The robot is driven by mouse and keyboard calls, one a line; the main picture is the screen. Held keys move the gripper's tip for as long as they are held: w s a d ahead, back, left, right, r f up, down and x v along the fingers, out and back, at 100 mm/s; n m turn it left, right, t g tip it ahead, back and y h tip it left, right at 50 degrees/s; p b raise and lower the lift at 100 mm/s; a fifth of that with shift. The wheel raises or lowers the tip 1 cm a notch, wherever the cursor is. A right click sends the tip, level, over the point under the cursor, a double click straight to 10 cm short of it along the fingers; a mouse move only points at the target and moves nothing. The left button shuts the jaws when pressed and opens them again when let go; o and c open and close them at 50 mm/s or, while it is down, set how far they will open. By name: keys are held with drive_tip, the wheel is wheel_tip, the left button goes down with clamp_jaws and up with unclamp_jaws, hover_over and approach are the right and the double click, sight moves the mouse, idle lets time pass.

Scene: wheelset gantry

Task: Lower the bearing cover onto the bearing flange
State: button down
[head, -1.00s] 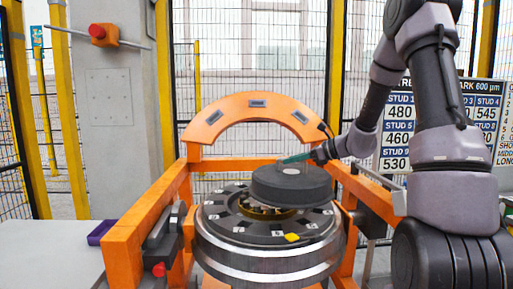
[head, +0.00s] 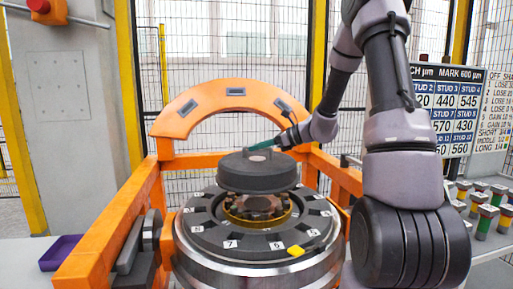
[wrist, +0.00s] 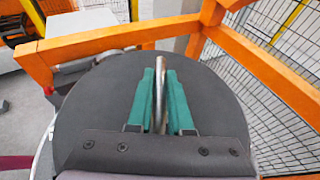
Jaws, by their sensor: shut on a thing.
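The bearing cover (head: 257,174) is a dark grey round disc. It hangs above and a little behind the centre of the bearing flange (head: 225,235), with a visible gap below it. The flange is a dark ring with numbered white labels and a brass-coloured bearing in its middle. My gripper (head: 268,145) has green fingers, shut on the cover's upright handle. In the wrist view the green fingers (wrist: 161,95) stand on both sides of the metal handle, over the cover's top (wrist: 90,100). The cover looks about level. The flange is mostly hidden in the wrist view.
An orange gantry frame (head: 110,225) with an arch (head: 235,92) surrounds the wheelset. A yellow marker (head: 296,251) lies on the flange's front rim. A purple tray (head: 60,252) is at left. Several coloured studs (head: 485,215) stand at right, below a sign board (head: 455,110).

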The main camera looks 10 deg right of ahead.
sight(258, 162)
drive_tip(key=shift+f, duration=2.9)
drive_tip(key=shift+f, duration=3.55)
drive_tip(key=c, duration=0.8)
unclamp_jaws()
drive_tip(key=shift+o, duration=0.2)
drive_tip(key=shift+s, duration=0.1)
drive_tip(key=v, duration=1)
drive_tip(key=shift+s+d+r, duration=0.15)
drive_tip(key=shift+s+d, duration=0.05)
drive_tip(key=shift+d, duration=0.1)
